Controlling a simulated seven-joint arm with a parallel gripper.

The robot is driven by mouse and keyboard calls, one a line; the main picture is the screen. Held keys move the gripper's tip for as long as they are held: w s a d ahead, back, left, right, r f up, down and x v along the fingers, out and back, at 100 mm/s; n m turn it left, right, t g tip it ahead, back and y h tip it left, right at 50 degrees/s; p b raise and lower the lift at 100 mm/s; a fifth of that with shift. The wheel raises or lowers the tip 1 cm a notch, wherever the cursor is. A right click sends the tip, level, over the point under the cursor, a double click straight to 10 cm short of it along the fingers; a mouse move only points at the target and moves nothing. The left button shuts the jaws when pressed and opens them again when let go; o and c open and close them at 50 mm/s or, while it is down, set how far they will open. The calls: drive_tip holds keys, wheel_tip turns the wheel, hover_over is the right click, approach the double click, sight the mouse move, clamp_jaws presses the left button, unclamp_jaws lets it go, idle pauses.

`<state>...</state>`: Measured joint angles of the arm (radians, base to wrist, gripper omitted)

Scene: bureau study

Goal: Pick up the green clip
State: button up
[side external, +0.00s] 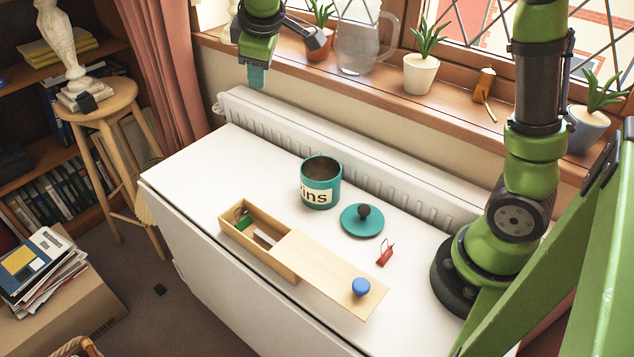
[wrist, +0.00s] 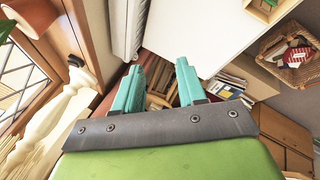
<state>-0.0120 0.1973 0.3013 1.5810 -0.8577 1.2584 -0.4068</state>
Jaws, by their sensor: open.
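The green clip (side external: 243,221) lies in the left end of a narrow wooden box (side external: 228,233) on the white table, partly hidden by the box walls. The box's sliding lid (side external: 330,273) with a blue knob (side external: 361,287) is drawn out to the right, leaving the left part of the box open. My gripper (side external: 257,78) is high above the back left of the table, well away from the box. Its teal fingers also show in the wrist view (wrist: 158,72), apart with nothing between them. The clip does not show in the wrist view.
A teal tin (side external: 320,190) stands behind the box. A teal lid with a black knob (side external: 362,221) and a red clip (side external: 385,254) lie to its right. A white radiator (side external: 270,118) and a windowsill with plants and a glass jug (side external: 360,45) line the back. The table's left end is clear.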

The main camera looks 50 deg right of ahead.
drive_tip(key=s+a+f+m+g+y, duration=0.3)
drive_tip(key=a+f+m+g, duration=0.4)
drive_tip(key=a, duration=0.5)
drive_tip(key=t, duration=0.2)
hover_over(241, 211)
drive_tip(key=shift+n, duration=0.4)
wheel_tip(241, 211, down, 12)
drive_tip(key=shift+s+d+r, duration=0.1)
drive_tip(key=shift+s+r, duration=0.05)
drive_tip(key=shift+r, duration=0.05)
drive_tip(key=shift+w+f, duration=0.2)
drive_tip(key=shift+f, duration=2.8)
clamp_jaws()
